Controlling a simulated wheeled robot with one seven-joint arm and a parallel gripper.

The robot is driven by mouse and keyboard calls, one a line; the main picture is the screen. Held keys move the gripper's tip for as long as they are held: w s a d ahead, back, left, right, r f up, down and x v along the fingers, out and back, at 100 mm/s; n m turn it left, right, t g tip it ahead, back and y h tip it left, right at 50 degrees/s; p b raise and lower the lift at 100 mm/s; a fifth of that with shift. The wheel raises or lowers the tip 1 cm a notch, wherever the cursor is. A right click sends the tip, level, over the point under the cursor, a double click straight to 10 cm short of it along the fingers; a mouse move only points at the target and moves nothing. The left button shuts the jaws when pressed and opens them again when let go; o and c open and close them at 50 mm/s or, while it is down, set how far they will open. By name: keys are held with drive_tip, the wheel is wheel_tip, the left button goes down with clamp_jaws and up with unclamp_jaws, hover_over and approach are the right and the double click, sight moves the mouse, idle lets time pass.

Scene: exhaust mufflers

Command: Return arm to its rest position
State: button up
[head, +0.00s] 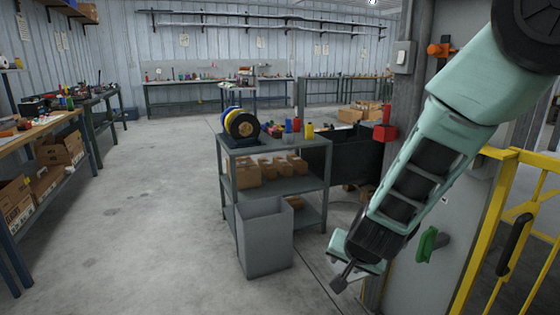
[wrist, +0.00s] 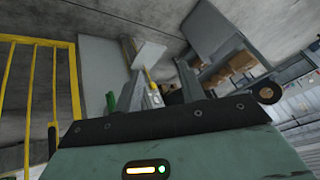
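My arm (head: 430,150) is pale green and dark grey. It reaches down from the top right of the head view, bent and hanging over the floor. I see nothing held. The fingertips are small and partly hard to make out against the background.
A grey shelf cart (head: 278,145) holds spools, bottles and cardboard boxes. A grey bin (head: 265,237) stands before it. A yellow railing (head: 485,230) and a grey post (head: 405,75) are close to my arm at right. A workbench (head: 40,130) is at left. The floor (head: 150,200) between is clear.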

drive_tip(key=s+a+r+n+g+y, duration=0.3)
drive_tip(key=s+a+r+n, duration=0.15)
drive_tip(key=s+a, duration=0.4)
drive_tip(key=s+d+r+n+g+h, duration=0.1)
drive_tip(key=s+d+r+n+g, duration=0.2)
drive_tip(key=s, duration=0.8)
drive_tip(key=s+d+r+n+g+h, duration=0.15)
drive_tip(key=s+d+n, duration=0.35)
drive_tip(key=s, duration=0.5)
wheel_tip(320, 180, up, 15)
drive_tip(key=p, duration=1.5)
drive_tip(key=shift+a+r+t, duration=0.15)
drive_tip(key=shift+a+t, duration=0.1)
drive_tip(key=shift+t, duration=0.1)
drive_tip(key=shift+d, duration=0.1)
